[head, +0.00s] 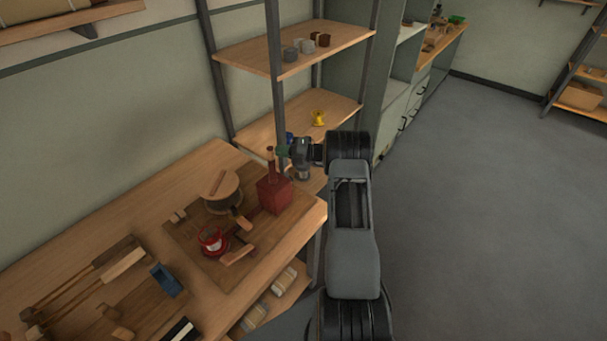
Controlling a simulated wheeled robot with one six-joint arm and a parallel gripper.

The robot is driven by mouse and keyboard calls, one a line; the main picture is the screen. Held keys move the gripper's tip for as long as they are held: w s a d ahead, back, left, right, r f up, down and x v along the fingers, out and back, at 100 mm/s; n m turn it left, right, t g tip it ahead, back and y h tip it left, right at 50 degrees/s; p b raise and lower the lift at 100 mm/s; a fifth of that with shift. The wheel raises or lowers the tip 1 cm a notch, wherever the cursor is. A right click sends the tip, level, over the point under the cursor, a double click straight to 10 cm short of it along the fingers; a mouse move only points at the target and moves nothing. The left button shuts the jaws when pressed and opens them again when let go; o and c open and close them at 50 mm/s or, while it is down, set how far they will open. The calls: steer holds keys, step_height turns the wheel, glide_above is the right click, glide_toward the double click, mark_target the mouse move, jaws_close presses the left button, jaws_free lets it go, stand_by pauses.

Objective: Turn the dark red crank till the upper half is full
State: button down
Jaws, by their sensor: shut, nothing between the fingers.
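A dark red box-shaped device (274,195) stands near the right end of the workbench. A dark red upright piece (270,163), which looks like its crank, rises from its top. My gripper (286,152) is small in the head view, just right of that piece. It is shut with nothing seen in it; I cannot tell whether it touches the crank. A round wooden piece (222,186) with a dark underside stands left of the box. A red round item with a pale middle (213,242) lies in front. Which piece has the upper half, and how full it is, is too small to tell.
Small wooden blocks (238,254) lie on the brown board (190,236) near the red item. A blue block (166,280) and long wooden tools (95,282) lie to the left. A shelf rack (277,100) with a yellow spool (318,118) stands behind. The floor at right is clear.

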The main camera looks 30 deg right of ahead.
steer(key=s+d+b, duration=0.1)
steer(key=d+b, duration=0.2)
steer(key=d, duration=1)
steer(key=shift+s, duration=0.15)
stand_by(1.1)
